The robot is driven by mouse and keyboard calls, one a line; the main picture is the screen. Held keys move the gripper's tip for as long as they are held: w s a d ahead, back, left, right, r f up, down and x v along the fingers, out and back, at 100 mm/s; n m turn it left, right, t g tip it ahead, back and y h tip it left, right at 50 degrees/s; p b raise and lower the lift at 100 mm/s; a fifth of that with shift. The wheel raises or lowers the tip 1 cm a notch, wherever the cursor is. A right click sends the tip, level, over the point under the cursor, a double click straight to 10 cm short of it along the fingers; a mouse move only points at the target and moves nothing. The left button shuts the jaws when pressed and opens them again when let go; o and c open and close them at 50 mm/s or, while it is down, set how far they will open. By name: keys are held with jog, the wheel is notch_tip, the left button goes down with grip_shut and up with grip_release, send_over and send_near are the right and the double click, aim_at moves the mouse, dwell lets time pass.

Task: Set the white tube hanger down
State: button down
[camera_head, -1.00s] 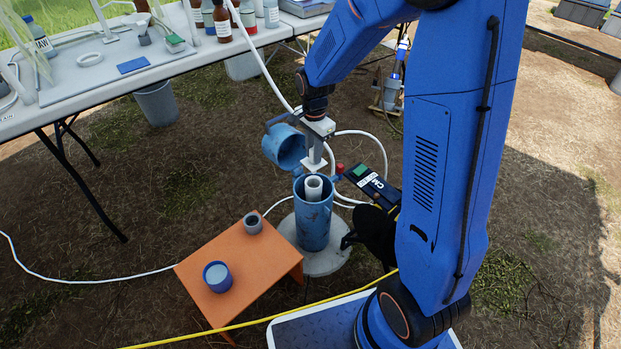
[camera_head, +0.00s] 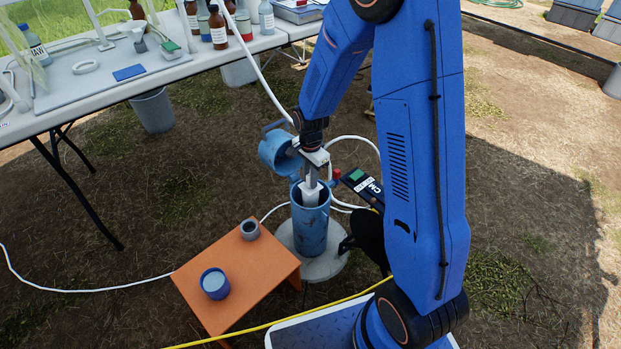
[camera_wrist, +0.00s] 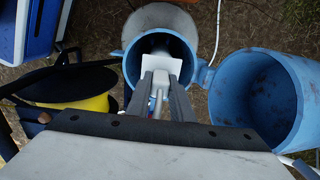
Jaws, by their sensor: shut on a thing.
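The white tube hanger (camera_wrist: 160,64) is between the fingers of my gripper (camera_wrist: 162,98) in the wrist view. It lies over the mouth of the upright blue well casing (camera_head: 311,229). In the wrist view the casing's blue rim (camera_wrist: 130,66) surrounds a dark opening, partly covered by the hanger. In the head view my gripper (camera_head: 311,184) points down at the casing's mouth, shut on the hanger. The fingers and rim hide most of the hanger there, so I cannot tell whether it touches the casing.
The casing's open blue cap (camera_head: 279,150) stands close beside my gripper. A dark meter (camera_head: 362,186) is to the right. An orange stand (camera_head: 239,283) with two cups is at the front left. White tubing (camera_head: 262,72) runs close to my wrist. A bottle-laden table (camera_head: 75,108) is behind.

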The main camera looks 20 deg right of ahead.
jog(key=c, duration=1.6)
grip_release()
jog(key=shift+f, duration=0.1)
jog(key=shift+o, duration=0.2)
notch_tip(320, 180, up, 10)
jog(key=shift+r, duration=0.25)
jog(key=s+d+r+n+t, duration=0.1)
jog(key=s+d+r+n, duration=0.15)
jog(key=s+r, duration=0.5)
jog(key=s+d+r+n+t, duration=0.1)
jog(key=s+d+r+n, duration=0.1)
jog(key=s+r+n, duration=0.4)
jog(key=s+d+r+n+t, duration=0.1)
jog(key=s+r+n, duration=0.1)
jog(key=s, duration=0.6)
jog(key=s+d+r+n+t, duration=0.1)
jog(key=s+r+n, duration=0.2)
jog(key=s, duration=0.5)
jog(key=shift+s+d+r+t, duration=0.25)
jog(key=shift+r+t, duration=0.15)
jog(key=shift+r, duration=0.25)
